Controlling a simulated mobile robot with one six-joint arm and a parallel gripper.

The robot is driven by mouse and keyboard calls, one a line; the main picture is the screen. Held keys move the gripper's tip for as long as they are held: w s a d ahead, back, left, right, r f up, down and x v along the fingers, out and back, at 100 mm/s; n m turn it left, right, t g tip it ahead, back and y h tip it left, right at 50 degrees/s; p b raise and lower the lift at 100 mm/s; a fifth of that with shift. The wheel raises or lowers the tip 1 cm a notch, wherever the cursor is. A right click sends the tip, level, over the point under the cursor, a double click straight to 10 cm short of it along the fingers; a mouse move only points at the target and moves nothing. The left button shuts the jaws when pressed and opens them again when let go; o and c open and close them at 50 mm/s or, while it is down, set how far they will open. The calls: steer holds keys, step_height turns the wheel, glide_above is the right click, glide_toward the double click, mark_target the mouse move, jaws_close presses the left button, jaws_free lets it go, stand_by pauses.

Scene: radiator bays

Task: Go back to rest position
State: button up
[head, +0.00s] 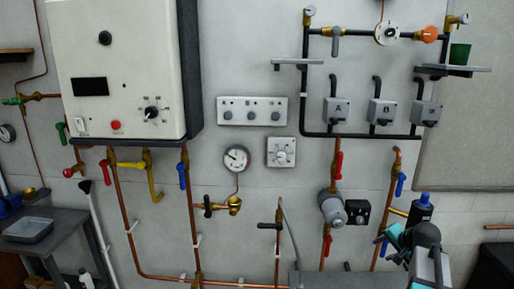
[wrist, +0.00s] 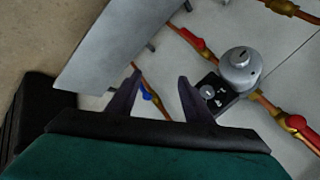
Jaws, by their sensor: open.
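My gripper (wrist: 160,85) shows in the wrist view with its two dark fingers apart and nothing between them. Behind the fingers are a grey round pump (wrist: 240,68) on a copper pipe and a small black control box (wrist: 212,97). In the head view my arm (head: 425,250) is at the lower right, and the fingertips cannot be made out there. The pump (head: 332,208) and black box (head: 356,212) are on the wall to the left of my arm.
A white boiler (head: 120,60) hangs at the upper left. Copper pipes with red valve handles (head: 338,165) and blue valve handles (head: 400,185) run down the wall near my arm. A grey panel (wrist: 118,40) lies close to the fingers.

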steer(key=s+a+f+n+g+b, duration=0.1)
steer(key=s+a+f+n+g, duration=0.1)
steer(key=s+a+f, duration=0.65)
steer(key=s+a+f+n+g+y+b, duration=0.1)
steer(key=s+a+f+n+g, duration=0.15)
steer(key=a+f, duration=0.7)
steer(key=s+a+f+n+g+b, duration=0.1)
steer(key=s+a+f+g, duration=0.3)
steer(key=f, duration=1.1)
steer(key=s+a+f+n+g+b, duration=0.1)
steer(key=s+a+f+n, duration=0.1)
steer(key=s+f, duration=0.3)
steer(key=s+a+f+n+g+h+b, duration=0.1)
steer(key=s+f, duration=0.5)
steer(key=s, duration=0.8)
steer(key=s+a+f+n+g+b, duration=0.1)
steer(key=s+a+f+n+g, duration=0.2)
steer(key=s, duration=0.7)
step_height(320, 180, down, 2)
steer(key=shift+a+f+h, duration=0.15)
steer(key=shift+a+h, duration=0.15)
steer(key=shift+a, duration=0.75)
steer(key=shift+c, duration=0.5)
steer(key=c, duration=0.3)
steer(key=shift+d, duration=0.1)
